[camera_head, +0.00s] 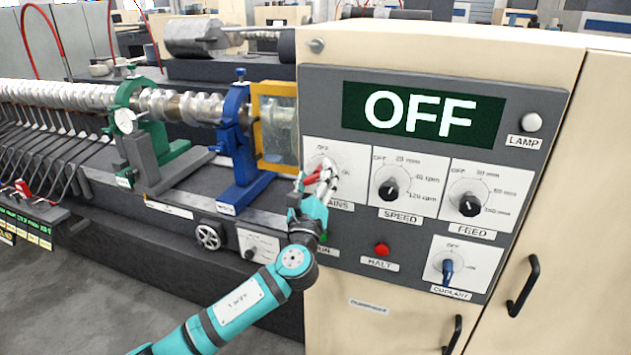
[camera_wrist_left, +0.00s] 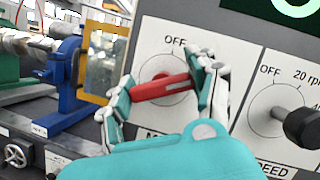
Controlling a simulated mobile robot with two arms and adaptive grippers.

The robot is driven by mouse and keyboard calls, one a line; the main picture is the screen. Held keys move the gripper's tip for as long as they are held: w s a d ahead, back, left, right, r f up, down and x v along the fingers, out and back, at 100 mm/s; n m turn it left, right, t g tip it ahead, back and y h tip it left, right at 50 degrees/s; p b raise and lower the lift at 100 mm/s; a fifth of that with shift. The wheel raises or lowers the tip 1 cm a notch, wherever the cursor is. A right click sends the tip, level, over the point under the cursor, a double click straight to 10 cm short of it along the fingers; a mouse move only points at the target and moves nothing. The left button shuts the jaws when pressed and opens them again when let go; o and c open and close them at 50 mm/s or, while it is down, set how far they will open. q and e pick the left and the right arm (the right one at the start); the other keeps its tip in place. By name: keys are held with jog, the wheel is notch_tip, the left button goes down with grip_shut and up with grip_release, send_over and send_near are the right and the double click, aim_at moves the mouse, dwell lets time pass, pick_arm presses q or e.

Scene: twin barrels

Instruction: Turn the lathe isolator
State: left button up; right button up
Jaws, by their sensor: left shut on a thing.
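The lathe isolator is a red bar handle (camera_wrist_left: 160,88) on a white round-dial plate on the grey panel, with "OFF" printed above it. In the wrist view the bar lies nearly level, its right end slightly raised. My left gripper (camera_wrist_left: 166,87) is shut on it, with a finger at each end. In the head view the red handle (camera_head: 312,177) is partly hidden by my left gripper (camera_head: 322,176), and the plate reads "OFF" at the top and "ON" at the right. The green display (camera_head: 423,114) reads "OFF". My right gripper is not in view.
The speed knob (camera_head: 389,188) and feed knob (camera_head: 468,204) sit to the right. A red halt button (camera_head: 382,249) and blue coolant switch (camera_head: 447,270) are below. The yellow-framed guard (camera_head: 258,130) and blue steady rest (camera_head: 236,150) stand close on the left.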

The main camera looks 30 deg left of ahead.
pick_arm(q)
jog(key=n+g+y, duration=0.1)
jog(key=n, duration=0.3)
jog(key=n+g+y, duration=0.1)
jog(key=n, duration=0.2)
jog(key=shift+g, duration=0.3)
jog(key=n+g+p, duration=0.1)
jog(key=n, duration=0.3)
jog(key=shift+p, duration=0.4)
jog(key=shift+a+f+n+g+h+p, duration=0.15)
jog(key=shift+n+g+h+p, duration=0.15)
jog(key=shift+n+g+p, duration=0.8)
jog(key=shift+n+t+b, duration=0.3)
jog(key=shift+n+b, duration=0.05)
jog(key=shift+n, duration=0.05)
